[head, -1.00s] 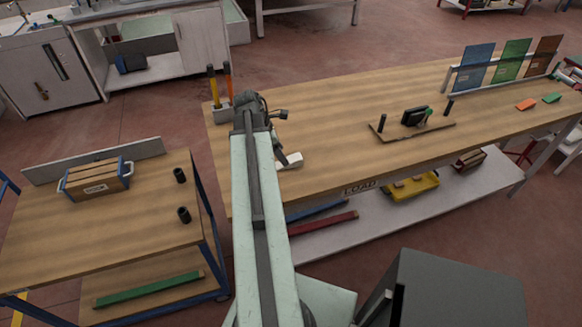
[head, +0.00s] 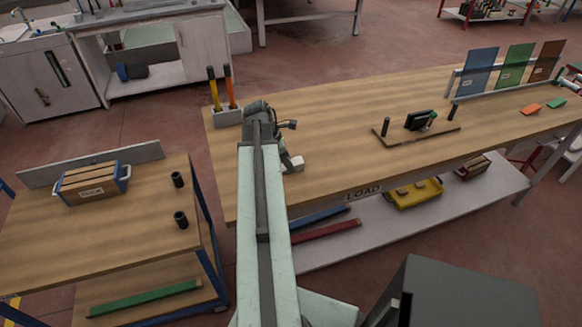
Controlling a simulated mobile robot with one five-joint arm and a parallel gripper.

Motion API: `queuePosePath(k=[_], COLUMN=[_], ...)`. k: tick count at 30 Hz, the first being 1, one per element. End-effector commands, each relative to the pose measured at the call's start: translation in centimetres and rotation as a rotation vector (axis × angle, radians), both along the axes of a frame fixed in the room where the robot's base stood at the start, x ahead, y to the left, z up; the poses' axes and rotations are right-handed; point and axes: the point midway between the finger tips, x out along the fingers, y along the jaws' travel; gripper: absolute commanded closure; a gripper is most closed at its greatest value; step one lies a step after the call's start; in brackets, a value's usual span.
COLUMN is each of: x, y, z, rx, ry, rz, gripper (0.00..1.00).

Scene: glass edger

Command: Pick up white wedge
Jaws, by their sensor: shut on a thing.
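The white wedge (head: 297,163) is a small pale block over the near left part of the long wooden bench (head: 340,112). My gripper (head: 289,164) is at its left side and is shut on it. My arm hides part of the gripper and the bench behind it. I cannot tell whether the wedge is clear of the bench top.
A holder (head: 228,117) with yellow and orange handles stands beyond my arm. A wooden fixture board (head: 415,135) lies further right, with coloured panels (head: 515,64) behind it. A wooden cart (head: 110,235) with a box (head: 92,184) stands at left.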

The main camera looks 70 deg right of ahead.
Motion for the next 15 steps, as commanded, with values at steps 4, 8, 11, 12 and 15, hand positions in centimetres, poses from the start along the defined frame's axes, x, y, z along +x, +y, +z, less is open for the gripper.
queuePosePath(k=[4, 8, 11, 12, 15], x=[0.0, 0.0, 0.0, 0.0, -0.1], y=[0.0, 0.0, 0.0, 0.0, 0.0], z=[0.2, 1.2, 2.3, 2.9, 4.4], rx=[0.0, 0.0, 0.0, 0.0, 0.0], ry=[0.0, 0.0, 0.0, 0.0, 0.0], rz=[0.0, -0.001, -0.001, -0.001, -0.001], gripper=[1.0, 1.0, 1.0, 1.0, 1.0])
